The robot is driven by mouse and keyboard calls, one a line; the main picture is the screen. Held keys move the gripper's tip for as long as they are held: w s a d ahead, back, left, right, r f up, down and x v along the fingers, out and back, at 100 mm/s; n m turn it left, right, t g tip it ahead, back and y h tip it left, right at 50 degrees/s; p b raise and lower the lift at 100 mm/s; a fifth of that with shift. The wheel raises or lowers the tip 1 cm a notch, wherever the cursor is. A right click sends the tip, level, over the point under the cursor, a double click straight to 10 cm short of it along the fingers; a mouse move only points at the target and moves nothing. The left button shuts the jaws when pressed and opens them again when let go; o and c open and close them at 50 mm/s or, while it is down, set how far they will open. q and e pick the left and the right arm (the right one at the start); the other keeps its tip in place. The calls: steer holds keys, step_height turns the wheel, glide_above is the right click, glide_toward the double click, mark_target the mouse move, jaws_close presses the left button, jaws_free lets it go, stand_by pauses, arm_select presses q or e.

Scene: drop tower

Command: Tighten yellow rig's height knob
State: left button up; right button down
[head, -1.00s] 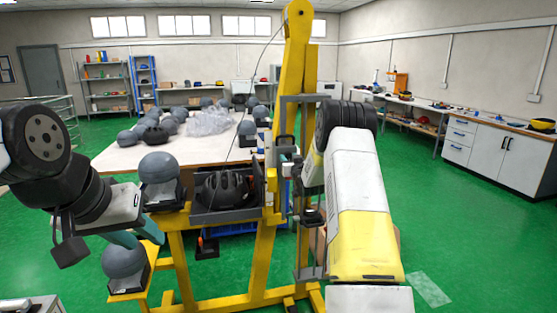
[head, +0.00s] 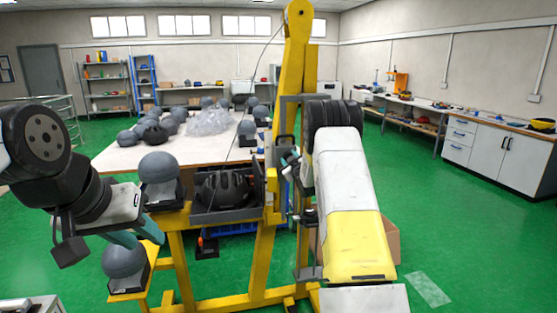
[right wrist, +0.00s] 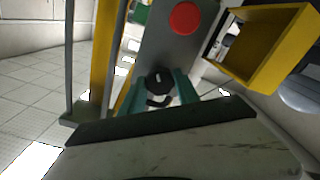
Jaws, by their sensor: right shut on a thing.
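The yellow rig (head: 297,75) stands upright in the middle of the head view. A black knob (right wrist: 159,80) shows in the right wrist view in front of a grey plate. My right gripper (right wrist: 158,92) has its teal fingers on either side of the knob and is shut on it. In the head view my right gripper (head: 289,160) is at the rig's carriage, tilted, and the knob cannot be made out there. My left gripper (head: 138,235) hangs at the left by the rig's low shelf; its teal fingertips are partly hidden, so its opening is unclear.
A tray (head: 227,215) with a black helmet sits on the rig's frame. Grey headforms (head: 158,167) stand left of it. A white table (head: 125,158) with several helmets is behind. A red button (right wrist: 185,17) and a yellow box frame (right wrist: 262,42) are close to the right gripper.

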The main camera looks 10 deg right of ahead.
steer(key=n, duration=1.1)
steer(key=shift+r+n, duration=0.1)
steer(key=shift+n, duration=0.2)
stand_by(0.4)
steer(key=c, duration=0.9)
jaws_free()
steer(key=shift+s+d, duration=0.1)
steer(key=shift+s, duration=3.8)
